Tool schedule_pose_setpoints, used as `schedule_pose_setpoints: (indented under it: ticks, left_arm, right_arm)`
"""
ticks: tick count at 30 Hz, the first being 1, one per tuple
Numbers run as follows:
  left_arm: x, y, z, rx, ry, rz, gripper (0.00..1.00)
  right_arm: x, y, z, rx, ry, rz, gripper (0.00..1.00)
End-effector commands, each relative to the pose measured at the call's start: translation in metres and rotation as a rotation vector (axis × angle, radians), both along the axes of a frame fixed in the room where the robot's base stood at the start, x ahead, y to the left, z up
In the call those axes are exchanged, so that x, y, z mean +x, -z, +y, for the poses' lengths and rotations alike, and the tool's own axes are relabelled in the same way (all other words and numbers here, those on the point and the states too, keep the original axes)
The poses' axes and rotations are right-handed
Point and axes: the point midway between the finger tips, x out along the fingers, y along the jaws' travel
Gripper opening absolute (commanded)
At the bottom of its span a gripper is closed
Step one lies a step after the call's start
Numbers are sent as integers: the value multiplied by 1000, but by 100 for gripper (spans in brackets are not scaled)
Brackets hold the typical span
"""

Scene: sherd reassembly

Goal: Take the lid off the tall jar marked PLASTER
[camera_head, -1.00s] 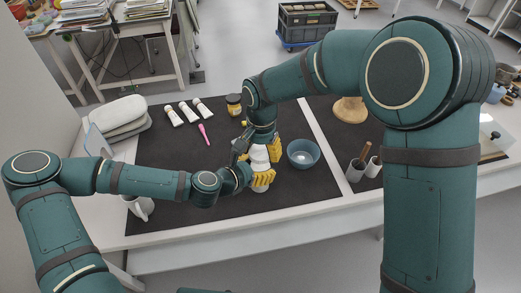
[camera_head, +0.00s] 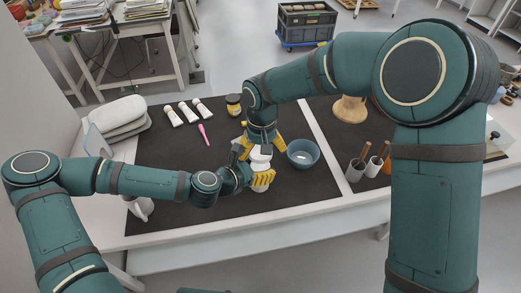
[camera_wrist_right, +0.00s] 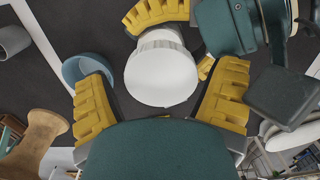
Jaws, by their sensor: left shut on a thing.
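The white jar (camera_head: 260,167) stands on the dark mat with a white lid (camera_head: 261,151) at its top. I cannot read a marking, or tell whether the lid is loose. My left gripper (camera_head: 263,179) is shut on the jar's body, its yellow fingers around the near side. My right gripper (camera_head: 262,145) points down from above the lid with its yellow fingers spread. In the right wrist view the lid's round white top (camera_wrist_right: 162,82) lies between those open fingers, with gaps on both sides. The left gripper's yellow fingers (camera_wrist_right: 155,14) show beyond it.
A blue bowl (camera_head: 303,153) stands close to the jar's right. An amber jar (camera_head: 234,104), white tubes (camera_head: 174,116) and a pink tool (camera_head: 204,134) lie farther back. A mug (camera_head: 140,207) is at the front left. Cups with tools (camera_head: 357,169) stand to the right.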

Motion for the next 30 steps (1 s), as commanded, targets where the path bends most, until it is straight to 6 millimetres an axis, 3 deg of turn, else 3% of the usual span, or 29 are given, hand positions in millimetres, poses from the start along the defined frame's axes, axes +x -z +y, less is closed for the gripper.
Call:
schedule_pose_setpoints:
  ticks: [5, 17, 18, 20, 21, 23, 30]
  left_arm:
    - [0, 1, 0, 0, 1, 2, 0]
    - [0, 6, 3, -1, -10, 18, 0]
    - [0, 6, 3, -2, -11, 19, 0]
    - [0, 6, 4, -3, -13, 20, 0]
    - [1, 6, 4, -3, -13, 20, 0]
    - [1, 6, 4, -4, -15, 21, 0]
    - [0, 3, 2, -2, -7, 10, 0]
  right_arm:
    - [1, -5, 2, 5, 0, -5, 92]
    - [1, -51, 5, 13, -4, -10, 92]
    - [1, -52, 5, 13, -4, -10, 71]
    - [2, -53, 5, 15, 2, -11, 92]
    - [5, -53, 3, 18, 14, -14, 97]
    - [13, -54, -1, 27, 50, -24, 97]
    - [2, -85, -1, -6, 308, -43, 97]
